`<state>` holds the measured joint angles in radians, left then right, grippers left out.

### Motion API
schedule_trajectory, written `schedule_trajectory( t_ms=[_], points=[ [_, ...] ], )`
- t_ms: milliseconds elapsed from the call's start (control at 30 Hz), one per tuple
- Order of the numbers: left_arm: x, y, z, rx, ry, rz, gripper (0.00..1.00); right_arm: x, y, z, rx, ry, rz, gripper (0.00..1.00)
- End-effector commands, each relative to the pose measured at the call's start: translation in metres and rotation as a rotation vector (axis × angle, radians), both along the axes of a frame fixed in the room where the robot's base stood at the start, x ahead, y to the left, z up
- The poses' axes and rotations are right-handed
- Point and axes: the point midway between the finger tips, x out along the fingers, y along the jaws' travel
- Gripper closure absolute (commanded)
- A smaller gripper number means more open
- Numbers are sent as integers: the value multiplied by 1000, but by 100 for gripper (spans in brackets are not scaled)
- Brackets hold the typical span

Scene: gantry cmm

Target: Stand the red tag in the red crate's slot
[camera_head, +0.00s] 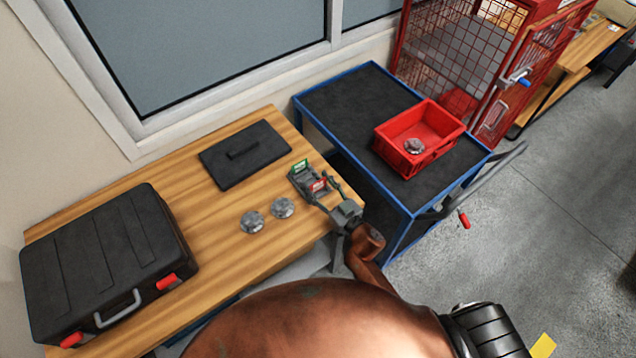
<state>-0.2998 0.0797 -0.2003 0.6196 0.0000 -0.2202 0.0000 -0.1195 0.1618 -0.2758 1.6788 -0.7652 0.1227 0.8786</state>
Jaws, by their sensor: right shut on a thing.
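The red tag (318,185) is at the right part of the wooden table, small and upright. My right gripper (319,191) reaches in from the lower right and is shut on the red tag. The tag is at or just above a small grey holder (296,178); I cannot tell whether they touch. The red crate (440,153) stands open on the blue cart, to the right of the gripper and apart from it. A round grey metal part (414,146) lies inside it. I cannot make out the crate's slot. My left gripper is out of view.
A green tag (300,166) stands at the holder's far end. Two round metal parts (251,222) (283,207), a black flat lid (245,154) and a black case (105,262) are on the table. The cart (345,100) has bare room left of the crate. A gap separates table and cart.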

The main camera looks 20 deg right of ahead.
Motion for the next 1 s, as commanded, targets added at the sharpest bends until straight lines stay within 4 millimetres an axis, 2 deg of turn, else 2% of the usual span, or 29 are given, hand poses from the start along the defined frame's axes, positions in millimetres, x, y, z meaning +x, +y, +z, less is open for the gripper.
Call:
schedule_trajectory(
  t_ms=[100, 133, 400, 900, 1000],
  points=[
    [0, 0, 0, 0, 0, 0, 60, 0, 0, 0, 0, 0, 0, 64],
    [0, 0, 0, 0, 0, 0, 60, 0, 0, 0, 0, 0, 0, 50],
    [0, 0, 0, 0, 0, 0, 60, 0, 0, 0, 0, 0, 0, 32],
    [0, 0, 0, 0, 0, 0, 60, 0, 0, 0, 0, 0, 0, 31],
    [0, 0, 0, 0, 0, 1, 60, 0, 0, 0, 0, 0, 0, 25]
  ],
)
